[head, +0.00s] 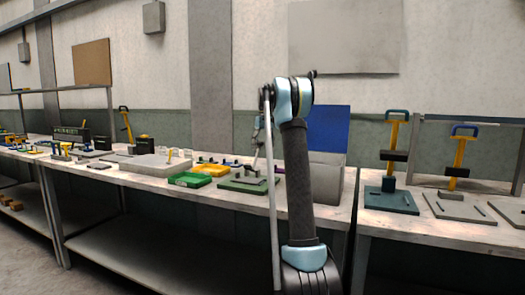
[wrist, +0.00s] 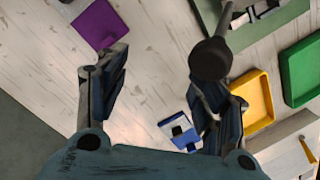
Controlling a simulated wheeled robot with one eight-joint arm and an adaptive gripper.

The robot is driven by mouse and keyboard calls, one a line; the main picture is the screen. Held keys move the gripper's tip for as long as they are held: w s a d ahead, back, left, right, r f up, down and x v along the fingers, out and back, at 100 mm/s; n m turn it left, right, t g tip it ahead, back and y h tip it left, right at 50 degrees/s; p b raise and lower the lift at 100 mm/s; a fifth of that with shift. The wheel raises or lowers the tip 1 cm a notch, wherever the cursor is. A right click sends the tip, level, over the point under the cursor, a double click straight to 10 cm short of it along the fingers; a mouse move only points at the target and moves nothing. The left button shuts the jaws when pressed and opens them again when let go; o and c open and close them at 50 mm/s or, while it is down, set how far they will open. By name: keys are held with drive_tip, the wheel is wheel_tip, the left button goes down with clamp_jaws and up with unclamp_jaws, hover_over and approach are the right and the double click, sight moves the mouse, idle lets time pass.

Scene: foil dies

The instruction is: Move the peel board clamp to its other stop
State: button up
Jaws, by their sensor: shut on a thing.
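The peel board (wrist: 275,30) is a dark green plate at the upper right of the wrist view, with grey parts on it. In the head view the green board (head: 238,186) lies on the bench left of my arm. The clamp's dark handle (wrist: 211,60) has a round end and a bar running up toward the board. The contact itself is hidden.
A yellow tray (wrist: 252,100) and a green tray (wrist: 302,70) lie right of the gripper. A purple piece (wrist: 97,24) and a small blue and white item (wrist: 180,130) lie on the bench. A blue panel (head: 329,128) stands behind my arm.

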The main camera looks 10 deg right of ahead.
drive_tip(key=shift+d+r, duration=0.15)
drive_tip(key=shift+d, duration=0.15)
wheel_tip(320, 180, up, 12)
drive_tip(key=w, duration=0.1)
drive_tip(key=shift+w+f, duration=0.25)
drive_tip(key=shift+w, duration=0.05)
drive_tip(key=shift+d, duration=0.1)
drive_tip(key=c, duration=0.7)
drive_tip(key=shift+s+r, duration=0.15)
drive_tip(key=shift+s, duration=0.1)
drive_tip(key=c, duration=0.4)
drive_tip(key=s+a+r+m+t+h, duration=0.1)
drive_tip(key=s, duration=0.1)
drive_tip(key=s+a+r+m+t+h, duration=0.1)
drive_tip(key=s+m+t, duration=0.1)
drive_tip(key=s, duration=0.1)
drive_tip(key=s+a+r+m+t+h, duration=0.1)
drive_tip(key=s+a+r+m+t, duration=0.1)
drive_tip(key=s, duration=0.1)
drive_tip(key=shift+s+a, duration=0.1)
clamp_jaws()
drive_tip(key=s+a+m+t, duration=0.3)
drive_tip(key=s+t, duration=0.2)
drive_tip(key=s, duration=0.4)
drive_tip(key=d+x, duration=0.1)
drive_tip(key=x, duration=1.2)
drive_tip(key=shift+h, duration=0.4)
